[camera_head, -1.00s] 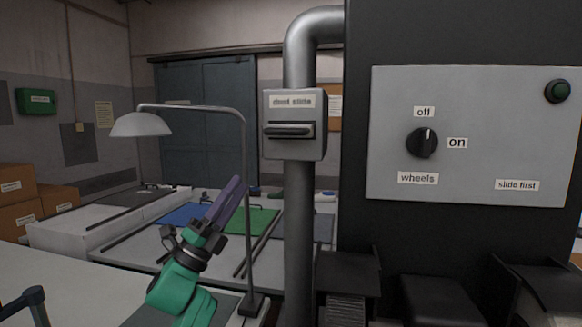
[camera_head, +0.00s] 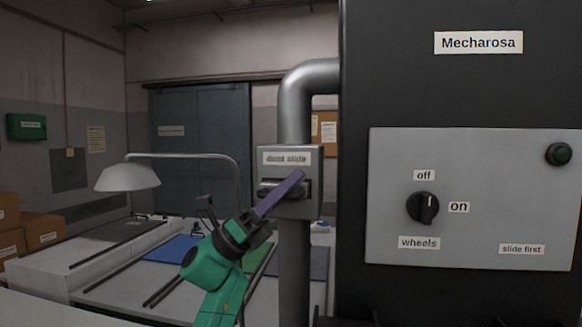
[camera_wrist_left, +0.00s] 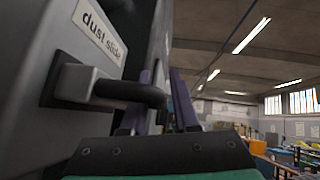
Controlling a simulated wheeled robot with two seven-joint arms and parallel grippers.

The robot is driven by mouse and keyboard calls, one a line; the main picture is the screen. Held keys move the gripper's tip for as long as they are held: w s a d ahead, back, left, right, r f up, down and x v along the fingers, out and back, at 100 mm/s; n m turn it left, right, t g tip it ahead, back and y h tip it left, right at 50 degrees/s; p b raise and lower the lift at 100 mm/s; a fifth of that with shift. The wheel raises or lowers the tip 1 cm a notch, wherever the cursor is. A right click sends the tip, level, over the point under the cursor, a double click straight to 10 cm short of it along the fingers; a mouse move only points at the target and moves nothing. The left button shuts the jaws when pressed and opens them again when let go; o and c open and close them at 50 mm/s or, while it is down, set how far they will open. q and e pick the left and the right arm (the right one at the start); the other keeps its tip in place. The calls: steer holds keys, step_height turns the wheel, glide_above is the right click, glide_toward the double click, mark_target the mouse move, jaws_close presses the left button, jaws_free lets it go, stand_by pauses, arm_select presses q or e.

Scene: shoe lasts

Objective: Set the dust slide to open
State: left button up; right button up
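The dust slide (camera_head: 308,158) is a grey box on the vertical pipe, labelled "dust slide". Its dark bar handle (camera_head: 267,191) runs across the lower front and is partly covered by my left gripper (camera_head: 291,183). In the left wrist view the handle (camera_wrist_left: 120,91) stands out from the box, and its end overlaps the purple fingers (camera_wrist_left: 167,92). A narrow gap shows between the fingers. The gripper is at the handle; whether it touches is unclear. My right gripper is out of view.
The pipe (camera_head: 293,262) drops below the slide. A lamp (camera_head: 128,177) and a worktable (camera_head: 110,285) are at left.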

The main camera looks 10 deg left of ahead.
arm_select(q)
jaws_close()
stand_by(1.5)
